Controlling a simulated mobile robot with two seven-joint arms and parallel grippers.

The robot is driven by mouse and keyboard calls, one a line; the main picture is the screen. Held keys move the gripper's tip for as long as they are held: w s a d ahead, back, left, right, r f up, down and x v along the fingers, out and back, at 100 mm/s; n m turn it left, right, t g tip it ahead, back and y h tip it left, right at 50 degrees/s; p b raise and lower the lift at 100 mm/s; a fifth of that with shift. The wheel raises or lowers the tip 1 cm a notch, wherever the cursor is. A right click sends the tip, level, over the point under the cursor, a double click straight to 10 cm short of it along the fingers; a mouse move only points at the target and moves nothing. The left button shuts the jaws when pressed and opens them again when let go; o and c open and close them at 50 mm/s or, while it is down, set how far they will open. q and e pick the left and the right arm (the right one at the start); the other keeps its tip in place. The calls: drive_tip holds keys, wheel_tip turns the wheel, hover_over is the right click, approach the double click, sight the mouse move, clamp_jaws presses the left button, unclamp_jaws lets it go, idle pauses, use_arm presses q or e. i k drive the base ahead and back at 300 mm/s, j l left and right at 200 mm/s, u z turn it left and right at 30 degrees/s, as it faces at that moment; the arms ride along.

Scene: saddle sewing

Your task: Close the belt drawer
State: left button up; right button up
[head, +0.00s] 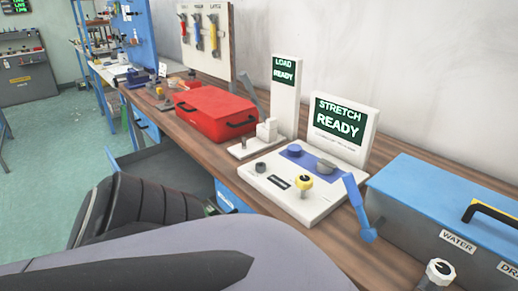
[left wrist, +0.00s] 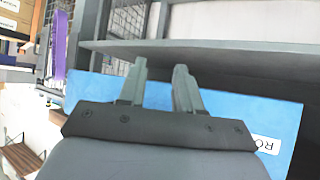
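A drawer (head: 178,163) is pulled out from under the workbench in the head view, its grey inside showing. My black arm hides part of it, and I cannot read which drawer it is. My left gripper (left wrist: 160,78) shows in the left wrist view with its two grey fingers apart and nothing between them. A blue panel (left wrist: 228,112) with a white, partly cut-off label lies just beyond the fingers, below a grey ledge (left wrist: 220,55). I cannot tell whether the fingers touch the panel. My right gripper is not in view.
On the wooden bench (head: 219,158) stand a red case (head: 214,108), a LOAD station (head: 284,98), a STRETCH station (head: 340,125) and a blue WATER box (head: 420,200). The green floor (head: 50,165) to the left is mostly clear.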

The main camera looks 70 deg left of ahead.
sight(166, 163)
drive_tip(key=u, duration=3.25)
drive_tip(key=i+j+z, duration=0.15)
drive_tip(key=z, duration=0.25)
drive_tip(key=i+j+z, duration=0.15)
drive_tip(key=z, duration=0.3)
drive_tip(key=j+z, duration=0.25)
drive_tip(key=z, duration=0.15)
drive_tip(key=i, duration=0.05)
